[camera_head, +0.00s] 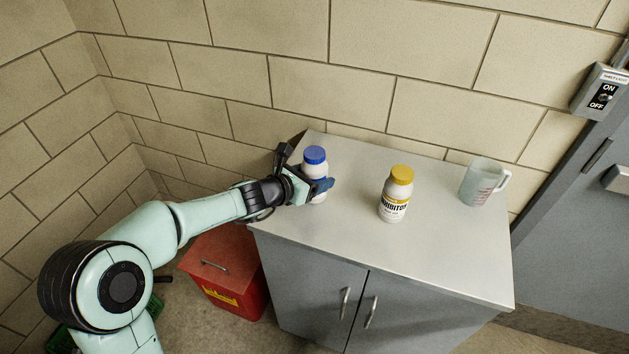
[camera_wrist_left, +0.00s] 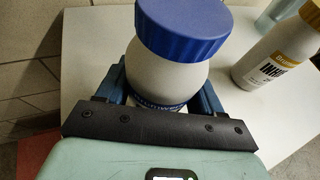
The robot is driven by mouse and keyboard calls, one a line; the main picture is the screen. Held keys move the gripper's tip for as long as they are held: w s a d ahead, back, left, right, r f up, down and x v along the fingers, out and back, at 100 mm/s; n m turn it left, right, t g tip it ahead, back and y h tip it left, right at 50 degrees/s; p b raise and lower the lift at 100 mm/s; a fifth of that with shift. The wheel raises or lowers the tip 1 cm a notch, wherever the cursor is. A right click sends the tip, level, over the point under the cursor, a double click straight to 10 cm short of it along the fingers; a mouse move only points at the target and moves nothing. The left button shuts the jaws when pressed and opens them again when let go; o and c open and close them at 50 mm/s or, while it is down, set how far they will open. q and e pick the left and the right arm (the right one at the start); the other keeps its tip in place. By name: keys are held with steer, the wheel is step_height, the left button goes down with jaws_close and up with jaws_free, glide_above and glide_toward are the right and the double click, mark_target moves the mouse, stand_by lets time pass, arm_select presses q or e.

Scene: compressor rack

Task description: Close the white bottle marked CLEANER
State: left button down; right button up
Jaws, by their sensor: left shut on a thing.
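A white bottle with a blue cap (camera_head: 314,163) stands upright at the back left of the cabinet top, and it also shows in the left wrist view (camera_wrist_left: 170,72). The blue cap (camera_wrist_left: 182,27) sits on its neck; whether it is tight I cannot tell. Its label is mostly hidden by the gripper, so I cannot read CLEANER. My left gripper (camera_head: 317,187) is shut around the bottle's body, below the cap, with a blue finger on each side. My right gripper is not in view.
A white bottle with a yellow cap (camera_head: 395,195) and a label ending in HIBITOR stands to the right. A clear measuring jug (camera_head: 481,182) stands farther right. The front of the grey cabinet's top (camera_head: 430,258) is clear. A red bin (camera_head: 228,270) stands left of the cabinet.

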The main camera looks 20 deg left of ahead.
arm_select(q)
steer(key=shift+w, duration=0.1)
steer(key=shift+f, duration=0.2)
steer(key=shift+c, duration=0.8)
jaws_free()
steer(key=shift+r, duration=0.15)
